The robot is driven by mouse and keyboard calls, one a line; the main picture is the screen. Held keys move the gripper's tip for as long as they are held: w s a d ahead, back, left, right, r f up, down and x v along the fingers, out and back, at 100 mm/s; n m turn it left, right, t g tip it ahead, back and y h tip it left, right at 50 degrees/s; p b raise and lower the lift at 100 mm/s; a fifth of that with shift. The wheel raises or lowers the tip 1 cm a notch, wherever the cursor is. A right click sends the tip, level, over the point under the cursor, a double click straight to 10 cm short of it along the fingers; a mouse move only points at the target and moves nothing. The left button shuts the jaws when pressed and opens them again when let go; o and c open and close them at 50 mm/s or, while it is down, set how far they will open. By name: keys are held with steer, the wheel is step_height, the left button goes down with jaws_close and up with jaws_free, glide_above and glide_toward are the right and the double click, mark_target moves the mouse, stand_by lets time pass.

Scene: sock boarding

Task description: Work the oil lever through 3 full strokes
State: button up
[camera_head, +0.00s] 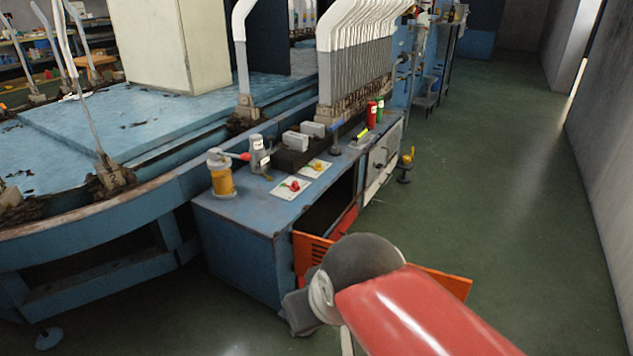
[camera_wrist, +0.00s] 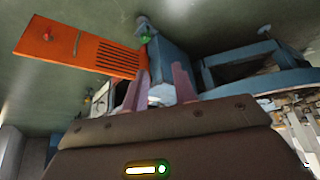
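A yellow cylinder with a grey top (camera_head: 222,176), seemingly the oiler, stands on the near left corner of the blue cabinet top. A short lever with a red end (camera_head: 243,156) sticks out from its top to the right, roughly level. Nothing is touching the lever. My red arm reaches in at the bottom of the head view, in front of the cabinet and well apart from the oiler; its fingers are not clear there. In the wrist view my gripper (camera_wrist: 161,78) shows two pinkish fingers apart with nothing between them. I cannot make out the lever in the wrist view.
An open orange door (camera_head: 309,258) hangs at the cabinet front, near my arm; it also shows in the wrist view (camera_wrist: 85,50). A grey canister (camera_head: 260,155), cards with red and yellow knobs and grey blocks crowd the cabinet top (camera_head: 240,210). Green floor (camera_head: 500,200) is free to the right.

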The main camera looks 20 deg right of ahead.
steer(key=shift+c, duration=0.5)
jaws_close()
stand_by(1.4)
